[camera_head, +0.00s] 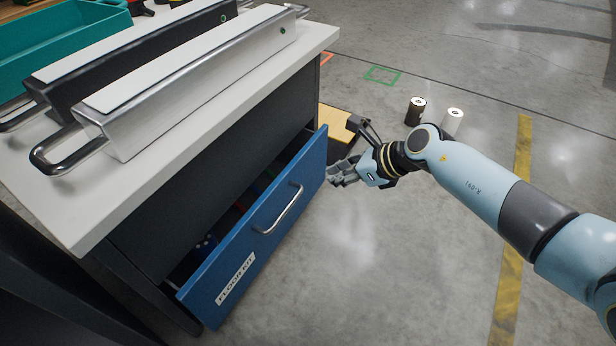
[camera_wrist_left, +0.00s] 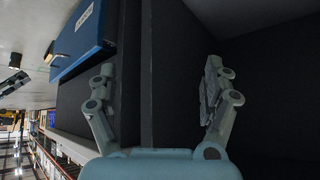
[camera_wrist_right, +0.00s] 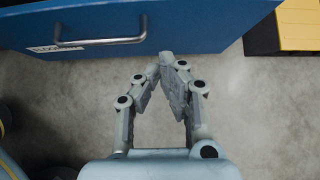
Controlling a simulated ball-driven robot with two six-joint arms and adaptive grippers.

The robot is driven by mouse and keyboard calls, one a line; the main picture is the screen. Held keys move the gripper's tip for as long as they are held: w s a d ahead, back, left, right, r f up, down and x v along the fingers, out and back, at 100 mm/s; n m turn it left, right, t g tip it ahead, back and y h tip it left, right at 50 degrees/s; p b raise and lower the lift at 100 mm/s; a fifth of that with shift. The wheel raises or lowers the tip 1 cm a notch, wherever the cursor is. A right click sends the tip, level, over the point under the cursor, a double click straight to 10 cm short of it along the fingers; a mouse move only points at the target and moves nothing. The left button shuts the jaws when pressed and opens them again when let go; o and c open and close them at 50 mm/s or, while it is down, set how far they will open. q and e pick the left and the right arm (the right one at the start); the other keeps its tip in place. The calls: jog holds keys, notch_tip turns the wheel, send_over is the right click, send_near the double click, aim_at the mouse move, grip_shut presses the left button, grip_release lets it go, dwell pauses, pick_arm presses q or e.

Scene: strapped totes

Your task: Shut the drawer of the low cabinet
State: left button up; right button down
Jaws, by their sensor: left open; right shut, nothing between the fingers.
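The low cabinet (camera_head: 135,218) is dark with a pale top. Its blue drawer (camera_head: 225,262) stands partly open, with a metal bar handle (camera_head: 279,209) and a "FLOOR KIT" label on its front; dark contents show inside. My right gripper (camera_head: 336,181) is shut and empty, just off the far end of the drawer front. In the right wrist view the drawer front (camera_wrist_right: 190,28) spans the top, and the fingertips (camera_wrist_right: 168,60) are close below its edge; contact is unclear. My left gripper (camera_wrist_left: 158,95) is open beside dark panels, with the blue drawer (camera_wrist_left: 85,35) at upper left. It is outside the head view.
Two long cases with handles, one silver (camera_head: 190,85) and one black (camera_head: 130,58), lie on the cabinet top beside a teal tote (camera_head: 60,42). A yellow-and-black object (camera_head: 335,122) and two small cylinders (camera_head: 415,111) (camera_head: 452,122) stand on the floor beyond. Floor before the drawer is clear.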

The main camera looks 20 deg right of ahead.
aim_at(295, 178)
pick_arm(q)
jog(key=w+d+r+m+t+h+b, duration=0.1)
jog(key=w+r+t+b, duration=0.3)
jog(key=t, duration=0.4)
notch_tip(295, 178, up, 2)
jog(key=shift+w+d+r+t, duration=0.1)
jog(key=shift+w+d+t, duration=0.15)
jog(key=shift+w, duration=0.5)
pick_arm(e)
jog(key=w+a+f, duration=0.1)
jog(key=w, duration=0.1)
jog(key=w+a+f, duration=0.1)
jog(key=w+a, duration=0.1)
jog(key=w+a+f, duration=0.1)
jog(key=shift+w+a+f, duration=0.2)
jog(key=shift+w+a, duration=0.1)
jog(key=shift+w, duration=0.1)
